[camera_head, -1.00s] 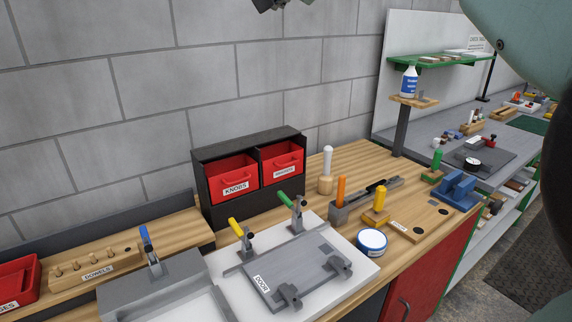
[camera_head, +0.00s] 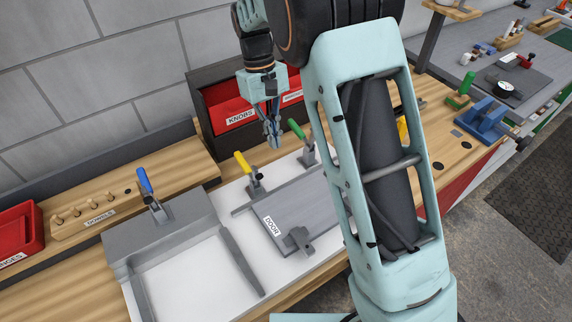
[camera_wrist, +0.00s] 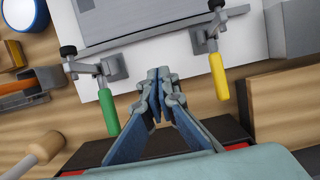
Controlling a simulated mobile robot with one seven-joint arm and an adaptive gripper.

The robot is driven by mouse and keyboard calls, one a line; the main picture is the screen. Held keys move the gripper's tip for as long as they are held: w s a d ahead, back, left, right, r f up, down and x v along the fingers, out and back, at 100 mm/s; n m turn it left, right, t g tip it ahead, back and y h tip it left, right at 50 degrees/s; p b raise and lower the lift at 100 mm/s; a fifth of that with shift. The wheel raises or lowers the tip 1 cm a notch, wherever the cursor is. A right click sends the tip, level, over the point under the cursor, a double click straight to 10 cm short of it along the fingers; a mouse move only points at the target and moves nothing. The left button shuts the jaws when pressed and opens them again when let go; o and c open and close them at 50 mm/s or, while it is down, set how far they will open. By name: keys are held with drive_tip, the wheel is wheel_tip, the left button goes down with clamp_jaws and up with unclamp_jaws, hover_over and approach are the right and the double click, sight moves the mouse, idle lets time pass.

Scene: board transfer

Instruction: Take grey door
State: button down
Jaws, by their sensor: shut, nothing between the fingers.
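The grey door (camera_head: 298,211) lies flat on a white board (camera_head: 318,258) on the bench, with a "DOOR" label at its left end. In the wrist view only an edge part of the door (camera_wrist: 140,18) shows at the top. A yellow-handled clamp (camera_head: 251,176) and a green-handled clamp (camera_head: 304,145) stand at its back edge; they also show in the wrist view. My gripper (camera_head: 272,140) is shut and empty, above the bench behind the door, in front of the red bins. In the wrist view my gripper (camera_wrist: 158,75) points between the two clamps. My arm hides the door's right part.
Red bins, one labelled "KNOBS" (camera_head: 236,112), stand in a black case behind my gripper. A grey frame (camera_head: 190,250) with a blue-handled clamp (camera_head: 147,184) is at the left. A dowel block (camera_head: 97,214) sits behind it. A blue vise (camera_head: 484,120) is at the right.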

drive_tip(key=x, duration=0.7)
drive_tip(key=shift+s+f+p, duration=0.1)
drive_tip(key=shift+f+p, duration=0.2)
drive_tip(key=shift+p, duration=0.05)
drive_tip(key=shift+s+d+p, duration=0.25)
drive_tip(key=shift+s+d, duration=0.35)
drive_tip(key=shift+s, duration=0.2)
drive_tip(key=shift+s+d+p, duration=0.2)
drive_tip(key=shift+s+d, duration=0.35)
drive_tip(key=shift+s, duration=0.2)
